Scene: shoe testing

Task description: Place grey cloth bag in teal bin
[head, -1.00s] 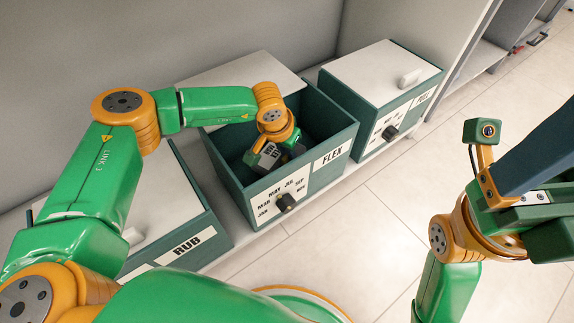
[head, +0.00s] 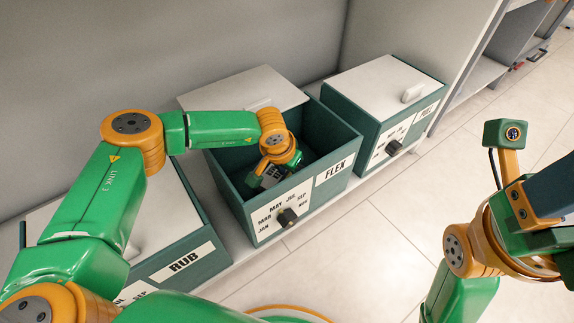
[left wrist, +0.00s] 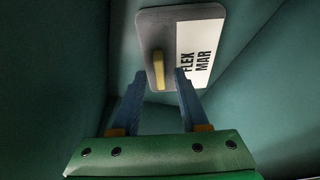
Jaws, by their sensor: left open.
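The teal bin (head: 236,191) labelled FLEX stands open in the middle of the head view. My left gripper (head: 270,178) reaches down inside it near the front wall. In the left wrist view a flat grey bag (left wrist: 151,18) with a white FLEX MAR label and a yellow tab lies within the teal walls. The open fingers of my left gripper (left wrist: 160,78) stand on either side of the tab, apart from it. The bag's label also shows beside the gripper in the head view. My right gripper (head: 552,180) is partly in view at the right edge; its fingertips are out of frame.
A lidded teal bin (head: 385,95) stands to the right, and another lidded bin (head: 190,262) labelled RUB to the left. A grey-white lid (head: 235,90) lies behind the FLEX bin. The tiled floor (head: 370,235) in front is clear.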

